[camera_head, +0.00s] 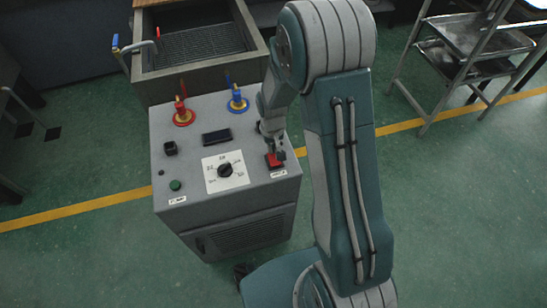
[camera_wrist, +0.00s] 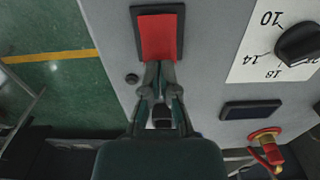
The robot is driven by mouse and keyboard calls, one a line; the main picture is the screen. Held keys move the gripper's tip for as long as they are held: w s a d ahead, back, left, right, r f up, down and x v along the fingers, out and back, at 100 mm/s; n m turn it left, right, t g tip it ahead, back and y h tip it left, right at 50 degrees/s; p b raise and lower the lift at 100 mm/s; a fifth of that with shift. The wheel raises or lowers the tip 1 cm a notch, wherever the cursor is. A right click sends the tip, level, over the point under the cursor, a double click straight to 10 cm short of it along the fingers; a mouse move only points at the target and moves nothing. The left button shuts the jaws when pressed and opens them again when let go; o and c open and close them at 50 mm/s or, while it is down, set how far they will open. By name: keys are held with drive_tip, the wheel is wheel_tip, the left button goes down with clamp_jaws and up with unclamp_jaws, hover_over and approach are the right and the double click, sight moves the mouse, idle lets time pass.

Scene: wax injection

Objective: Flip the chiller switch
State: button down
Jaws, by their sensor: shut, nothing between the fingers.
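The chiller is a grey box whose top panel (camera_head: 235,195) carries the controls. A red rocker switch (camera_head: 272,160) in a black frame sits near the panel's right front corner. It also shows at the top of the wrist view (camera_wrist: 158,36). My gripper (camera_head: 278,150) is over the panel at the switch, fingers pointing down, partly covering it in the head view. In the wrist view my gripper (camera_wrist: 159,66) is shut and empty, its fingertips overlapping the lower edge of the red rocker. I cannot tell whether they touch it.
Left of the switch is a black dial knob (camera_head: 225,170) on a white scale. The panel also has a dark display (camera_head: 216,136), a green button (camera_head: 175,185), a red valve (camera_head: 183,114) and a blue valve (camera_head: 237,102). A sink-like basin (camera_head: 160,82) stands behind; a metal rack (camera_head: 440,75) is at right.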

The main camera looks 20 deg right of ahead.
sight(273, 155)
drive_tip(key=shift+f, duration=0.95)
idle(0.5)
drive_tip(key=shift+r, duration=3.55)
drive_tip(key=s+r+t, duration=0.1)
drive_tip(key=s+r, duration=0.3)
drive_tip(key=r, duration=0.5)
drive_tip(key=s+r+t, duration=0.2)
drive_tip(key=s+r, duration=0.2)
drive_tip(key=r, duration=0.4)
drive_tip(key=s+r+t, duration=0.2)
drive_tip(key=s+r, duration=0.6)
drive_tip(key=s, duration=0.5)
drive_tip(key=shift+t, duration=0.3)
